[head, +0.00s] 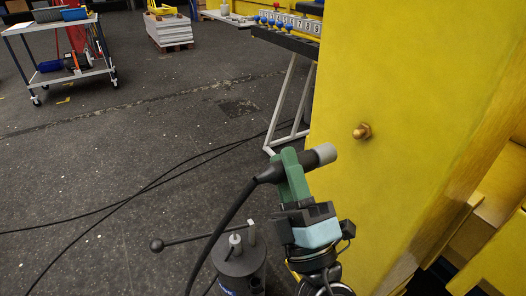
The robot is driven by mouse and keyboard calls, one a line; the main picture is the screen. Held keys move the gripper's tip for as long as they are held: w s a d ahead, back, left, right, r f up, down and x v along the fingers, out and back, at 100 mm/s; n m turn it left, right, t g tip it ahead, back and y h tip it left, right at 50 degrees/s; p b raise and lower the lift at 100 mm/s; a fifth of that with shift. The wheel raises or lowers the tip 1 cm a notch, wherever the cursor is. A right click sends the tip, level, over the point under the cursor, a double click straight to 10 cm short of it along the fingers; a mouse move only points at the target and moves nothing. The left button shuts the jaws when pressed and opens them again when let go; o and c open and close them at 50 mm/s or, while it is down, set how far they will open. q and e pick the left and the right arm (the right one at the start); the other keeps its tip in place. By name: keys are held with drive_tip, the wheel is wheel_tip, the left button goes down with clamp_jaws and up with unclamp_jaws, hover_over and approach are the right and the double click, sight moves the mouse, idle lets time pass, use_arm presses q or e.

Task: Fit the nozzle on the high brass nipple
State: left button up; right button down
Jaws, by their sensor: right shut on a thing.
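The brass nipple (362,131) sticks out of the face of the yellow boom (420,90), right of centre in the head view. My right gripper (291,166), with green fingers, is shut on the nozzle (321,154). The nozzle has a grey cylindrical tip and a black body, and it points right and slightly up. In the picture, its tip is a short way left of and below the nipple, with a visible gap between them. A black hose (232,212) runs down from the nozzle's rear. My left gripper is not in view.
A dark cylindrical pump (240,268) with a lever stands at the bottom. A rack with numbered tags (290,22) and light legs stands behind the boom's left edge. A trolley (62,68) and a stacked pallet (168,30) are far back. Cables cross the open dark floor.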

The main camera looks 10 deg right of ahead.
sight(313, 150)
drive_tip(key=shift+w+a+r, duration=0.3)
drive_tip(key=shift+a+r, duration=0.15)
drive_tip(key=shift+r, duration=0.05)
drive_tip(key=shift+s+d+r, duration=0.15)
drive_tip(key=shift+s+d, duration=0.1)
drive_tip(key=shift+s, duration=0.05)
drive_tip(key=shift+w+d, duration=0.3)
drive_tip(key=shift+d, duration=0.4)
drive_tip(key=shift+w+d, duration=0.3)
drive_tip(key=shift+d, duration=0.45)
drive_tip(key=shift+w+d, duration=0.3)
drive_tip(key=shift+d, duration=0.4)
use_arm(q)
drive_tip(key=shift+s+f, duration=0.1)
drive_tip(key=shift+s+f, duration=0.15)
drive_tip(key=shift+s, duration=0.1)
use_arm(e)
drive_tip(key=shift+w+d, duration=0.1)
drive_tip(key=shift+d, duration=0.2)
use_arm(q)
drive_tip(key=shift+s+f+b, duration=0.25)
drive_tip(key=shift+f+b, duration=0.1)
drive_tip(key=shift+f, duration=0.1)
use_arm(e)
drive_tip(key=shift+w+d, duration=0.2)
drive_tip(key=shift+d, duration=0.4)
drive_tip(key=shift+w+d, duration=0.2)
drive_tip(key=shift+d, duration=0.35)
